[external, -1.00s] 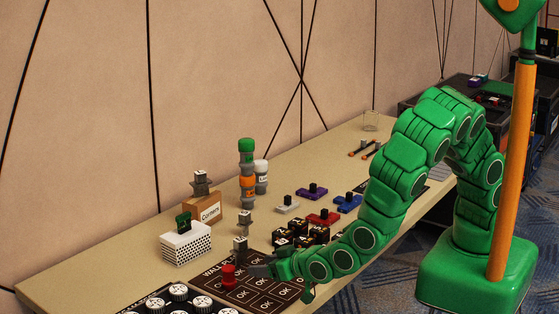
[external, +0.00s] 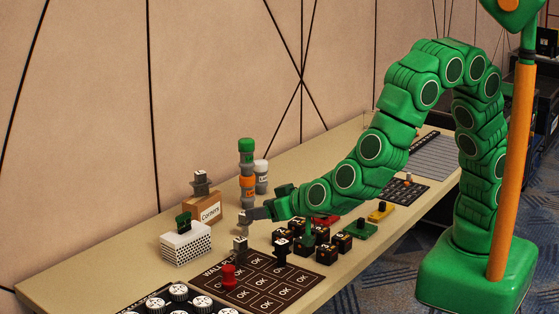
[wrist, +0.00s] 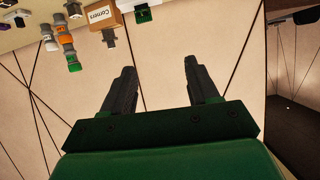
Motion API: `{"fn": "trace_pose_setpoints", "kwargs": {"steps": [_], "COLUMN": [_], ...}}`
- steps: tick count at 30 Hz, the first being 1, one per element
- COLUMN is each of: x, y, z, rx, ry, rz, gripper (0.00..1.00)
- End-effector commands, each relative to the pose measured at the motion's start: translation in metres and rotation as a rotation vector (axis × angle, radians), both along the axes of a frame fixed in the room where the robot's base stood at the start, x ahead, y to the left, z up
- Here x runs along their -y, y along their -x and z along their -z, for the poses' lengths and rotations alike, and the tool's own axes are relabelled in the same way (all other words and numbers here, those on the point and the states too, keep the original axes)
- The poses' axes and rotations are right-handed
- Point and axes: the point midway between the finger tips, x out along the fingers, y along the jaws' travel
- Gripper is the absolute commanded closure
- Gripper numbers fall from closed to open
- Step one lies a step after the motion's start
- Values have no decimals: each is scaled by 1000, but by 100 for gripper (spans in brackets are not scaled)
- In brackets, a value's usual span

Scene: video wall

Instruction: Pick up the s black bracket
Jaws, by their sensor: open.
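A black bracket (external: 282,251) with a pale mark on top stands on the dark wall-plan mat (external: 262,285) in the external view. Its letter is too small to read, so I cannot tell if it is the s one. Several black cubes with orange marks (external: 325,243) stand just right of it. My gripper (external: 252,214) is raised above and behind the bracket, pointing left, close to a grey bracket (external: 244,226). In the wrist view my gripper (wrist: 160,80) is open, with nothing between its fingers and the wall beyond. No black bracket is clear there.
A stack of capped jars (external: 247,170) and a cardboard Corners box (external: 203,208) stand near the gripper. A white perforated box (external: 186,243) holds a green bracket (external: 184,221). A red piece (external: 229,275) and another grey bracket (external: 240,250) are on the mat.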

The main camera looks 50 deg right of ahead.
Motion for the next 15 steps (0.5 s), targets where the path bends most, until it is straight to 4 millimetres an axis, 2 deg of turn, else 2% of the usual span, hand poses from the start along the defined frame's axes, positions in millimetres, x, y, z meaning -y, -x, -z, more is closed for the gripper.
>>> {"fn": "trace_pose_setpoints", "kwargs": {"steps": [8,15], "x": [22,49], "y": [-20,-39], "z": [31,66], "rx": [-132,-305], "ry": [-100,-254], "rz": [62,155], "gripper": [40,40]}}
